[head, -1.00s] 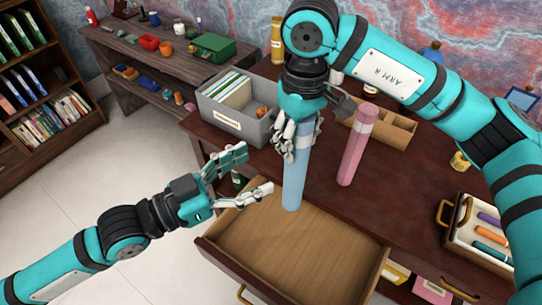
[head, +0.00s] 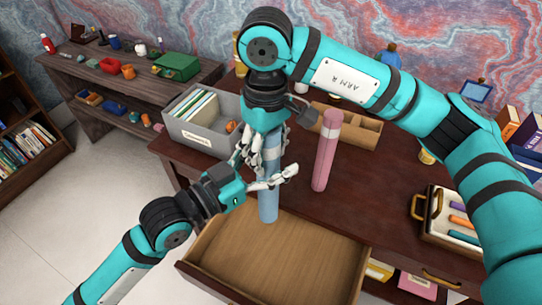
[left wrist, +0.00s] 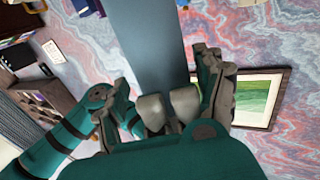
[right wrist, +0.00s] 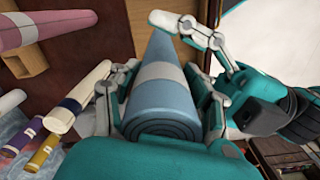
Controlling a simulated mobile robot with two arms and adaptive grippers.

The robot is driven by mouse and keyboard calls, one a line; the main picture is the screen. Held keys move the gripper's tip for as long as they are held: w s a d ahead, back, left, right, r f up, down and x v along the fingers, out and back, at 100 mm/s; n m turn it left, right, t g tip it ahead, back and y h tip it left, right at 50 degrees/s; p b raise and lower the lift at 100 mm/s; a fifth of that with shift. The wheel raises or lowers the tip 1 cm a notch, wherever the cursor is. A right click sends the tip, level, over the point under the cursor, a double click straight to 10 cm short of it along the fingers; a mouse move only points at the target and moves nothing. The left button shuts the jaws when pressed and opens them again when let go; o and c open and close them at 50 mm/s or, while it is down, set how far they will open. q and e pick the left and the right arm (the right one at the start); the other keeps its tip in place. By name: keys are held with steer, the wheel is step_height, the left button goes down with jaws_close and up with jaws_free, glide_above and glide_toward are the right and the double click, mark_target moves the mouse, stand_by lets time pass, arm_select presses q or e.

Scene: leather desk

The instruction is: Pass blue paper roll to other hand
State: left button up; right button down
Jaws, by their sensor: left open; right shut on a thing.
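The blue paper roll (head: 268,205) stands upright in the head view, its lower end over the back of the open drawer. My right gripper (head: 262,150) is shut on its upper part from above. The right wrist view shows the roll (right wrist: 163,100) with its pale band between the fingers. My left gripper (head: 262,184) is open, its fingers at the roll's lower part, below the right gripper. In the left wrist view the roll (left wrist: 150,45) runs up between the open fingers (left wrist: 165,85). I cannot tell if the left fingers touch it.
A pink roll (head: 325,155) stands upright on the desk just right of the blue one. A grey file box (head: 200,135) is behind left, a wooden organizer (head: 345,135) behind right. The open drawer (head: 280,262) is empty. A tray of markers (head: 450,220) stands at right.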

arm_select(q)
steer(key=shift+s, duration=0.1)
steer(key=c, duration=1.4)
arm_select(e)
steer(key=shift+w, duration=0.1)
arm_select(q)
steer(key=shift+s+d, duration=0.1)
steer(key=shift+c, duration=0.2)
arm_select(e)
steer(key=c, duration=0.5)
jaws_free()
steer(key=shift+a+r, duration=0.1)
steer(key=shift+r, duration=0.05)
